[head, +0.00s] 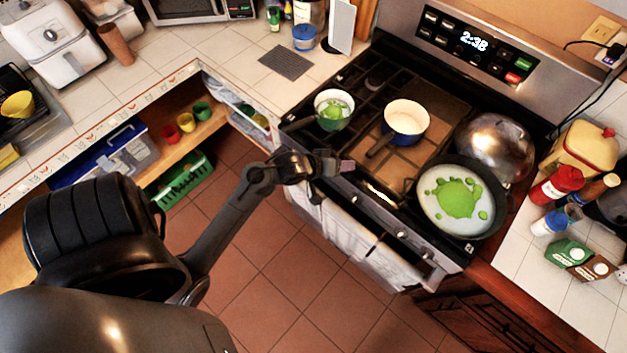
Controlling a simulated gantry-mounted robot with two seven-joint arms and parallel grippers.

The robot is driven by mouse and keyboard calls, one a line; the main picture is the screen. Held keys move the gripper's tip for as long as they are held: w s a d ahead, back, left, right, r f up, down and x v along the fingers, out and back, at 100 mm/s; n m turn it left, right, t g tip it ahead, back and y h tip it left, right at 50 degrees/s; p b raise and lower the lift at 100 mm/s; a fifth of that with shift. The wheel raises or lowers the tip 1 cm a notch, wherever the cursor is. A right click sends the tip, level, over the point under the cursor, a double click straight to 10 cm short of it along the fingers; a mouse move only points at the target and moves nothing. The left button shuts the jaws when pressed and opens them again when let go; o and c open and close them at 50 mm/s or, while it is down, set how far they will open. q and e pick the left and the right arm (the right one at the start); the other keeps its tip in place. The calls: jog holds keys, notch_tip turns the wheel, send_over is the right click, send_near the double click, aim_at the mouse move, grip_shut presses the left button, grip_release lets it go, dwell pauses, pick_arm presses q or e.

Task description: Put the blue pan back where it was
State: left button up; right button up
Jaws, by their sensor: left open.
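The blue pan (408,137) is a small saucepan with a cream inside and a blue outer wall. It stands upright on the middle of the stove top, and its dark handle points toward the front left. My left gripper (342,166) is open and empty near the stove's front edge, left of the handle's end and apart from it. My right gripper is not in view.
A small green-patterned pot (333,118) stands on the left of the stove (372,82). A large frying pan with a green pattern (427,200) sits at the front right, with a metal dome (495,142) behind it. Bottles and boxes crowd the right counter. The tiled floor (290,270) is clear.

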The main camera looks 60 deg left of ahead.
pick_arm(q)
jog(key=s+d+r+m+g, duration=0.1)
jog(key=s+d+m+g, duration=0.2)
jog(key=s+d+m, duration=0.2)
jog(key=s+d+r+m+g, duration=0.1)
jog(key=s+d+m+g, duration=0.3)
jog(key=s+d, duration=0.5)
jog(key=s+m, duration=0.1)
jog(key=s, duration=0.4)
jog(key=shift+r, duration=0.1)
notch_tip(320, 180, up, 18)
jog(key=p, duration=1.8)
jog(key=shift+r, duration=0.2)
jog(key=shift+w+f, duration=0.1)
jog(key=shift+f, duration=0.05)
